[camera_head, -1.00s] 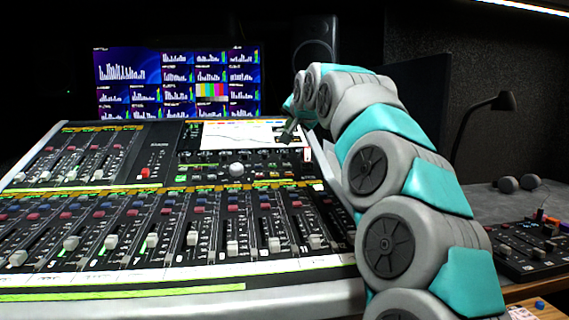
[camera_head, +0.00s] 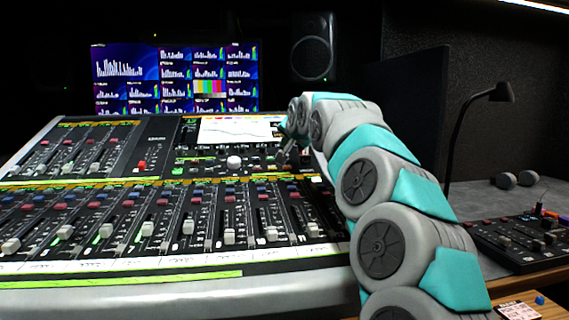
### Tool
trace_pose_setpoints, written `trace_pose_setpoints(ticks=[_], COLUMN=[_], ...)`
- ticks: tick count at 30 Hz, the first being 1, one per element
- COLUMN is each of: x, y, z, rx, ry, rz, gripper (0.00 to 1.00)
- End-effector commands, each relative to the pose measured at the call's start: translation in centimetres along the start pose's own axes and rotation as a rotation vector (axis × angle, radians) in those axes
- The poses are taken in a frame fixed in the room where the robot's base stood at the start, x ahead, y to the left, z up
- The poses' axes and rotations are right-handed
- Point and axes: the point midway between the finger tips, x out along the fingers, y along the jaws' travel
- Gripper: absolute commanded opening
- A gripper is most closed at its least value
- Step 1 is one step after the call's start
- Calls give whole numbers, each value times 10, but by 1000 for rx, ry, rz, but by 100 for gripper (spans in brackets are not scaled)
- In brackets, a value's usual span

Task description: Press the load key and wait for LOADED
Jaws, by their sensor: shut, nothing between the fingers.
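The mixing console (camera_head: 55,281) fills the left and middle of the view, with rows of faders, coloured buttons and a lit touch screen (camera_head: 235,131). My gripper (camera_head: 289,148) is small and dark at the far end of my arm. It is shut and empty, tip downward, over the panel just right of and below the touch screen. I cannot tell whether it touches the panel. No key can be read as the load key, and no LOADED text is legible. My arm hides part of the console's right side.
A multi-view monitor (camera_head: 175,80) and a speaker (camera_head: 313,47) stand behind the console. At right are a desk lamp (camera_head: 500,93), headphones (camera_head: 515,180) and a small control box (camera_head: 520,241) on a side desk. The grey desk top behind the box is mostly clear.

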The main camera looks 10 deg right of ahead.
Motion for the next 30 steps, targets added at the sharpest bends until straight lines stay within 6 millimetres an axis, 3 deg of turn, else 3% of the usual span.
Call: trace_pose_setpoints(ticks=[6, 30], x=[11, 11], y=[8, 8], z=[9, 8], rx=[1, 1], ry=[-1, 0], rz=[1, 0], gripper=[0, 0])
